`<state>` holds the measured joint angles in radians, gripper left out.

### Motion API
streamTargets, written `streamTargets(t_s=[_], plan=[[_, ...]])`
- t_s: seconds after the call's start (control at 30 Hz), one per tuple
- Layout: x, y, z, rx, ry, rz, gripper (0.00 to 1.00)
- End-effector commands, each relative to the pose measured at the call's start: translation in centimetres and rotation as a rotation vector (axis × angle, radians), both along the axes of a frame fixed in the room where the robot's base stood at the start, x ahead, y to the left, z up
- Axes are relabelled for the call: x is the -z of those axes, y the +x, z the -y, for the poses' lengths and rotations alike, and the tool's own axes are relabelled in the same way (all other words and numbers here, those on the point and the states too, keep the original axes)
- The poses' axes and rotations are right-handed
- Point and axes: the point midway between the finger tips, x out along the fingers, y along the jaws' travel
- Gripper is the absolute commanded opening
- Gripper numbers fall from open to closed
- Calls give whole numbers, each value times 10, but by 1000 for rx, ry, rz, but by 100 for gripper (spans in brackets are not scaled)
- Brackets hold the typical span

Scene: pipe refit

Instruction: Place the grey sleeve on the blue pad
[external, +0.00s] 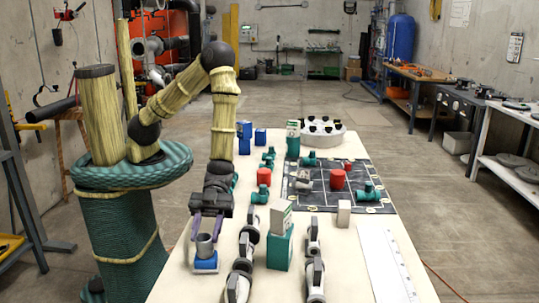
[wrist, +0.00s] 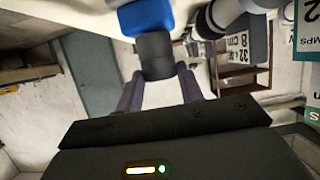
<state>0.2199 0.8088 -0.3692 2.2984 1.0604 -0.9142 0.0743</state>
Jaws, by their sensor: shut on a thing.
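The grey sleeve (external: 205,246) is upright at the near left edge of the white table. My gripper (external: 207,231) points down and is shut on its upper part, with one purple finger on each side. The blue pad (external: 206,264) is directly below the sleeve. In the wrist view the dark grey sleeve (wrist: 155,55) sits between the fingertips of my gripper (wrist: 160,82), and the blue pad (wrist: 146,18) lies right at its far end. The sleeve covers part of the pad. I cannot tell whether they touch or a small gap is left.
Grey pipe fittings (external: 240,275) stand close to the right of the pad. A green box with a sign (external: 280,248) is beyond them. A dark gridded mat (external: 330,187) with red and green parts lies farther back. The table's front right is mostly clear around a white sheet (external: 386,265).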

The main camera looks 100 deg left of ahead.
Motion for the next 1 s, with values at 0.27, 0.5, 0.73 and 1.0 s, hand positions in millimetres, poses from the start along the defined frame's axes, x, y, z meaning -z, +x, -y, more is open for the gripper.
streamTargets(t_s=[0.27,0.5,0.73,1.0], plan=[[3,0,0,0,1,-1,51],[3,0,0,0,1,-1,59],[-2,1,-4,-2,1,0,59],[-18,2,-45,-6,2,1,59]])
